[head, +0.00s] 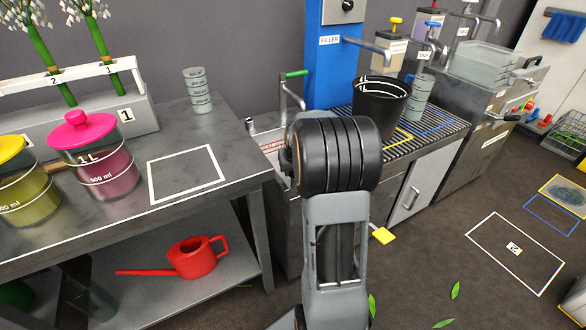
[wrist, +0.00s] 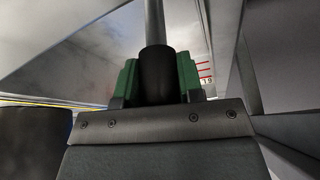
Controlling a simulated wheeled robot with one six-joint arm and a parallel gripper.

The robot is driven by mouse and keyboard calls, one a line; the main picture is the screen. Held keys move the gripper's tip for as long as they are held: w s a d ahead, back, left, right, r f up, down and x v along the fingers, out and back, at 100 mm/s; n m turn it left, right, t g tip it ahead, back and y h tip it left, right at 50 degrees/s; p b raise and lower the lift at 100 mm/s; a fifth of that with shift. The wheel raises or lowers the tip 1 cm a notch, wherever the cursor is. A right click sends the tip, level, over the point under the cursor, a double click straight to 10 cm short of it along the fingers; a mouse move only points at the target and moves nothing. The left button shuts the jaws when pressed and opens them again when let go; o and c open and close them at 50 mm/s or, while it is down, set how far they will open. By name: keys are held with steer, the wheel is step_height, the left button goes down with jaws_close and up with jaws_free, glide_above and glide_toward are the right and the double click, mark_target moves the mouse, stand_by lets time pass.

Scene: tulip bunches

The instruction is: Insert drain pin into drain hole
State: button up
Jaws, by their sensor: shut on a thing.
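In the wrist view the green finger pads of my gripper (wrist: 158,85) are closed on the black grip of a pin (wrist: 157,72). A grey rod extends from this grip toward the top of the picture. The grey sink basin (wrist: 95,55) surrounds it, with red level marks on one wall. In the head view the basin (head: 262,133) shows partly, left of the blue filler, behind my arm. My arm hides the gripper and pin there. The drain hole is not visible in either view, so I cannot tell where the rod's end is relative to it.
A tap with a green handle (head: 292,75) stands at the basin. A black bucket (head: 379,108) stands on the grate to the right.

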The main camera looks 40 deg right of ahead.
steer(key=shift+f+b, duration=0.5)
steer(key=shift+f, duration=0.3)
steer(key=o, duration=1.2)
steer(key=shift+c, duration=0.2)
steer(key=shift+r, duration=0.15)
steer(key=shift+r+p, duration=2.05)
steer(key=shift+r, duration=0.4)
